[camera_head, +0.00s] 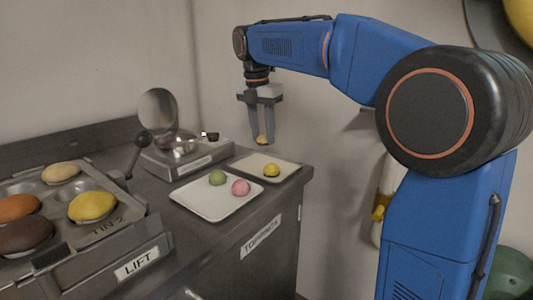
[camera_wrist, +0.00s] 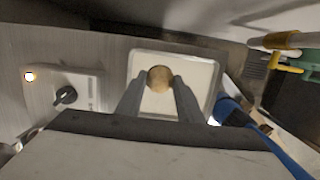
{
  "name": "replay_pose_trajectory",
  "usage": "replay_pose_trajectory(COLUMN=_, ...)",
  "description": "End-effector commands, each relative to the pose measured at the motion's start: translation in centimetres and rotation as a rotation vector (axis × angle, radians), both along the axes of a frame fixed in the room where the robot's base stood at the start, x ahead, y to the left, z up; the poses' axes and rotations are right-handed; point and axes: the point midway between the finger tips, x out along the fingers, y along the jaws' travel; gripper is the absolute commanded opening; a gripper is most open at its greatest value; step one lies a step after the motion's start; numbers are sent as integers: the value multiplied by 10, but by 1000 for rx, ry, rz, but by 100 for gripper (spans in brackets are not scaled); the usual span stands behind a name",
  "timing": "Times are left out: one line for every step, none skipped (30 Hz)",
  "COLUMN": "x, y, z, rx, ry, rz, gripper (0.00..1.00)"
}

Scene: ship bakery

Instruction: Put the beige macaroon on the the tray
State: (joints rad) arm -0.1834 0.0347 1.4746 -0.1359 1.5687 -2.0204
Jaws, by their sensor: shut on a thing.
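My gripper (camera_head: 263,137) is shut on the beige macaroon (camera_head: 262,139), held at the fingertips in the air above the counter's back right part. In the wrist view the macaroon (camera_wrist: 160,74) sits between the two fingers, with a pale rimmed tray (camera_wrist: 196,68) beneath it. In the head view a square tray (camera_head: 248,166) at the back right holds a yellow macaroon (camera_head: 271,170). A nearer white tray (camera_head: 205,206) holds a green macaroon (camera_head: 217,178) and a pink macaroon (camera_head: 241,187). The yellow macaroon cannot be made out in the wrist view.
A metal device with a raised round lid (camera_head: 158,109) stands left of the trays. A baking tin (camera_head: 133,219) with several cakes is at the far left. The counter ends just right of the trays. The wall is close behind.

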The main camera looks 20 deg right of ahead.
Motion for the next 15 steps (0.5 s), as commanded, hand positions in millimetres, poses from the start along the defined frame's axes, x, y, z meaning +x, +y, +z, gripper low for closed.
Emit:
replay_pose_trajectory(x=0, y=0, z=-5, rx=0, ry=0, rz=0, gripper=23)
replay_pose_trajectory(x=0, y=0, z=-8, rx=0, ry=0, rz=0, gripper=23)
replay_pose_trajectory(x=0, y=0, z=-10, rx=-1, ry=1, rz=0, gripper=23)
replay_pose_trajectory(x=0, y=0, z=-11, rx=0, ry=0, rz=0, gripper=23)
replay_pose_trajectory(x=0, y=0, z=-13, rx=0, ry=0, rz=0, gripper=23)
replay_pose_trajectory(x=0, y=0, z=-14, rx=1, ry=-1, rz=-1, gripper=23)
replay_pose_trajectory(x=0, y=0, z=-16, rx=1, ry=-1, rz=-1, gripper=23)
replay_pose_trajectory(x=0, y=0, z=-19, rx=1, ry=-1, rz=-1, gripper=23)
replay_pose_trajectory(x=-1, y=0, z=-24, rx=0, ry=1, rz=-1, gripper=23)
replay_pose_trajectory(x=-1, y=0, z=-28, rx=0, ry=1, rz=-1, gripper=23)
replay_pose_trajectory(x=-1, y=0, z=-32, rx=0, ry=0, rz=-1, gripper=23)
replay_pose_trajectory(x=-1, y=0, z=-38, rx=0, ry=1, rz=-1, gripper=23)
replay_pose_trajectory(x=-1, y=0, z=-42, rx=0, ry=2, rz=-1, gripper=23)
replay_pose_trajectory(x=-1, y=0, z=-46, rx=0, ry=1, rz=-1, gripper=23)
replay_pose_trajectory(x=0, y=0, z=-50, rx=0, ry=0, rz=-1, gripper=23)
